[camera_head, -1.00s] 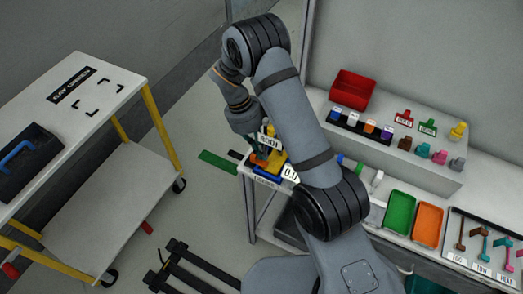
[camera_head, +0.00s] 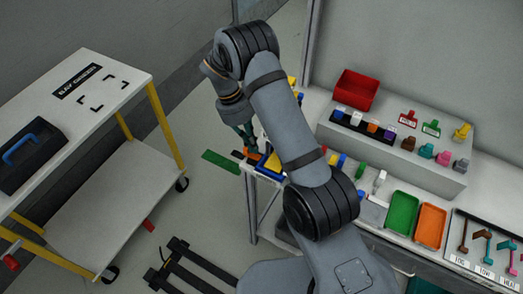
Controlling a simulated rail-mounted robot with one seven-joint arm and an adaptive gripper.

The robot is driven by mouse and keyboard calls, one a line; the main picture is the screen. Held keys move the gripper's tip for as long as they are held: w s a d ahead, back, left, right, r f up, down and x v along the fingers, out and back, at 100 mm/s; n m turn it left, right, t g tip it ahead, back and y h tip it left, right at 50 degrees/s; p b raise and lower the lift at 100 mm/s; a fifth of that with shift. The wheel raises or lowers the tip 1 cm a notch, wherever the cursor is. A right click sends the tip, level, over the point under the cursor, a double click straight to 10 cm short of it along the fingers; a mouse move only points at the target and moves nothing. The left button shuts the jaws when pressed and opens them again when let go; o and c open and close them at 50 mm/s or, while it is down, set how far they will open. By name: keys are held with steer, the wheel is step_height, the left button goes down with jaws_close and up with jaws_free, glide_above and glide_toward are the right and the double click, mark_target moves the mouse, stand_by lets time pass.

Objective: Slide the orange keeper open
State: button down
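An orange piece (camera_head: 252,155), which looks like the keeper, shows small and partly hidden at the left end of the bench, beside a blue part (camera_head: 273,165). My gripper (camera_head: 250,146) points down right at the orange piece, its fingers dark and small. I cannot tell whether the fingers touch it or how far apart they are. My arm hides much of the module behind it.
A green strip (camera_head: 221,162) lies left of the module. A red bin (camera_head: 355,90), a green tray (camera_head: 402,214) and an orange tray (camera_head: 430,225) are on the bench to the right. A white cart (camera_head: 70,95) with a dark tote (camera_head: 33,157) stands at the left.

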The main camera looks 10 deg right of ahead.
steer(key=shift+w+a, duration=0.1)
steer(key=p+v, duration=0.6)
steer(key=v, duration=0.4)
steer(key=shift+f, duration=0.1)
